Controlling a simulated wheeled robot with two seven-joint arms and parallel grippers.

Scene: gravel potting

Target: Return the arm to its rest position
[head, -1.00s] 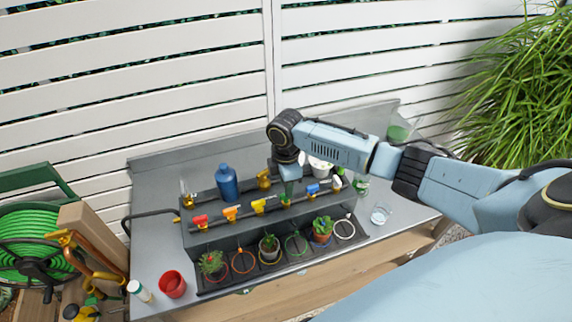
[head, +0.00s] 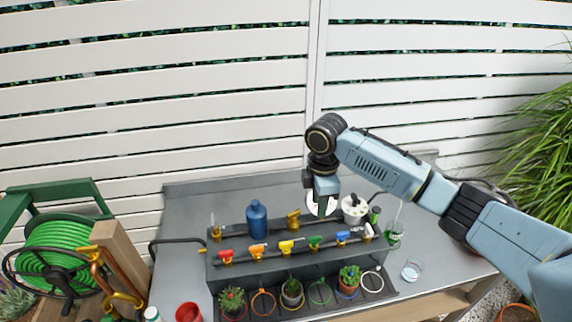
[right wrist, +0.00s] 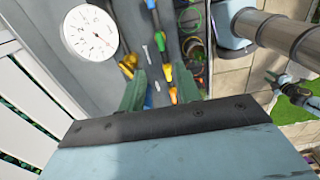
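My right arm (head: 385,168) comes in from the right and reaches over the potting bench (head: 190,210). My right gripper (head: 322,207) points down above the back part of the bench, behind the row of coloured valves. In the right wrist view its two green fingers (right wrist: 159,88) stand apart with nothing held between them. A white round dial (right wrist: 90,33) lies beyond the fingers on the left in that view. My left arm and gripper are not in view.
A black rack (head: 240,268) carries a green valve (head: 315,242) and other coloured valves, with small potted plants in front. A slatted white fence (head: 150,100) stands behind. A hose reel (head: 60,250) is at left.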

